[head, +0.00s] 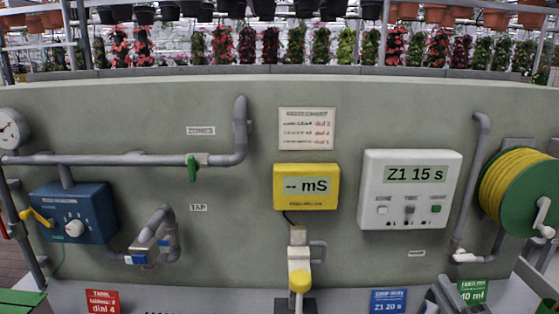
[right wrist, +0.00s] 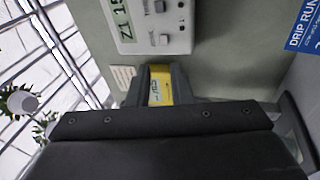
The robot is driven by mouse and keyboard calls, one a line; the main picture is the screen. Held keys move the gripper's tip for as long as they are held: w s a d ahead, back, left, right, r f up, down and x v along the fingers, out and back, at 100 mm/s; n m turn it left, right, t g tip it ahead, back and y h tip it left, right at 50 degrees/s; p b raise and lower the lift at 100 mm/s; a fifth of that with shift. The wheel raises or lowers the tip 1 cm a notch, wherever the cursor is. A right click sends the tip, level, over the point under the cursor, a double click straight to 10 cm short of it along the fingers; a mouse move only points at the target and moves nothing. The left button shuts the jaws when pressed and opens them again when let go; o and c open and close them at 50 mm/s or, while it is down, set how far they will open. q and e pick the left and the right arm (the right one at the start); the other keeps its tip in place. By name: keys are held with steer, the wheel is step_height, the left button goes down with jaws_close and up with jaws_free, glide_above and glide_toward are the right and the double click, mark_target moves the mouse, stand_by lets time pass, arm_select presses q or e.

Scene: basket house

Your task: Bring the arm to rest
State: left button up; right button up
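My right gripper (head: 446,297) shows only in part at the bottom right edge of the head view, in front of the panel's lower ledge. In the right wrist view its dark body fills the lower part, and its two grey fingers (right wrist: 161,86) stand apart. The yellow meter shows through the gap, some way behind them. Nothing is seen held between the fingers. My left gripper is not in view.
A grey-green panel (head: 345,253) carries a blue dosing box (head: 88,225), pipes, the yellow meter (head: 306,187), a white controller (head: 411,190) reading Z1 15 s, and a green hose reel (head: 519,192). A yellow-capped probe (head: 299,281) stands at bottom centre.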

steer(key=s+d+f+m+g+h, duration=0.1)
steer(key=s+f+m+g+h, duration=0.6)
steer(key=s+f+m+g, duration=0.8)
steer(key=s+a+f+m+g+y, duration=0.1)
steer(key=s+a+f+m, duration=0.2)
steer(key=s, duration=0.4)
steer(key=s+a+f+m+g+y, duration=0.1)
steer(key=s+f+m, duration=0.1)
steer(key=s+f, duration=0.45)
step_height(320, 180, down, 27)
steer(key=d+g+b, duration=0.2)
steer(key=b, duration=0.3)
steer(key=s+f+b, duration=0.2)
steer(key=s+f, duration=0.6)
steer(key=f, duration=0.2)
steer(key=s+a+f+y+b, duration=0.1)
steer(key=s+f+b, duration=0.2)
steer(key=s+f, duration=0.5)
step_height(320, 180, down, 3)
steer(key=shift+a+f+g, duration=0.2)
steer(key=shift+a+g, duration=0.05)
steer(key=shift+g, duration=0.15)
